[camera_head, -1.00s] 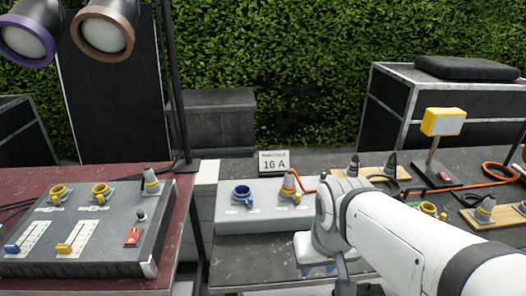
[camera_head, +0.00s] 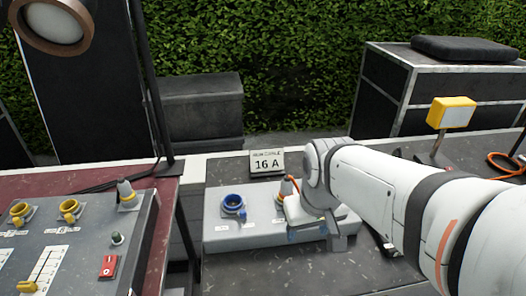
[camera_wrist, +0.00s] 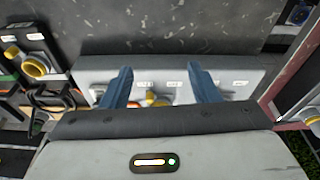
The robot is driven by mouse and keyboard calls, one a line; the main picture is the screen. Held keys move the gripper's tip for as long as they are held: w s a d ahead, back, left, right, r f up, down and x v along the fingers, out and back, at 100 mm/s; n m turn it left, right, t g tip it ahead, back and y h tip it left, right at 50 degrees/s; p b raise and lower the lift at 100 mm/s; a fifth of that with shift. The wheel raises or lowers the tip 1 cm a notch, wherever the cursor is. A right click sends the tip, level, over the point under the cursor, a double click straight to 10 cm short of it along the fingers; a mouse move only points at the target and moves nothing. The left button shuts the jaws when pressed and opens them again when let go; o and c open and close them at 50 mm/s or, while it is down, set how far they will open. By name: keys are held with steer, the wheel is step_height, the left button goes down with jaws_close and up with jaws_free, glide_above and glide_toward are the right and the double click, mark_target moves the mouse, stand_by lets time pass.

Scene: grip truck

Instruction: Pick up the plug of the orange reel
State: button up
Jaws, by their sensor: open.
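A plug with an orange band (camera_head: 284,188) stands upright at the right part of a grey socket box (camera_head: 217,243) in the head view. My arm hides part of it. Orange cable (camera_head: 505,166) lies coiled at the far right. My gripper (camera_head: 308,235) is open over the right end of the box, in front of the plug. In the wrist view, the open fingers (camera_wrist: 160,84) point at the same box (camera_wrist: 150,67). A yellow part (camera_wrist: 154,99) shows between them, mostly hidden by the gripper body, so I cannot tell whether it is the plug. Nothing is held.
A blue socket (camera_head: 233,202) is left of the plug. A "16 A" sign (camera_head: 266,163) stands behind the box. A grey control desk (camera_head: 130,250) with yellow sockets is at the left. A yellow lamp (camera_head: 450,112) stands at the right. Bare table lies in front of the box.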

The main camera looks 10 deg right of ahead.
steer(key=w+r+n+g+p, duration=0.1)
steer(key=w+r+n+p, duration=0.25)
steer(key=w, duration=0.55)
steer(key=n+g+p, duration=0.1)
steer(key=n+p, duration=0.1)
steer(key=n, duration=0.2)
glide_above(287, 177)
steer(key=shift+s+a+f, duration=0.2)
steer(key=shift+s+f, duration=0.15)
steer(key=shift+f, duration=0.2)
steer(key=shift+w+f+n, duration=0.2)
steer(key=shift+f+n, duration=0.05)
steer(key=shift+n, duration=0.1)
steer(key=f, duration=0.2)
steer(key=f+p, duration=0.1)
steer(key=f, duration=0.4)
steer(key=shift+w+d+f, duration=0.2)
steer(key=shift+d+f, duration=0.05)
steer(key=shift+c, duration=0.4)
steer(key=c, duration=1)
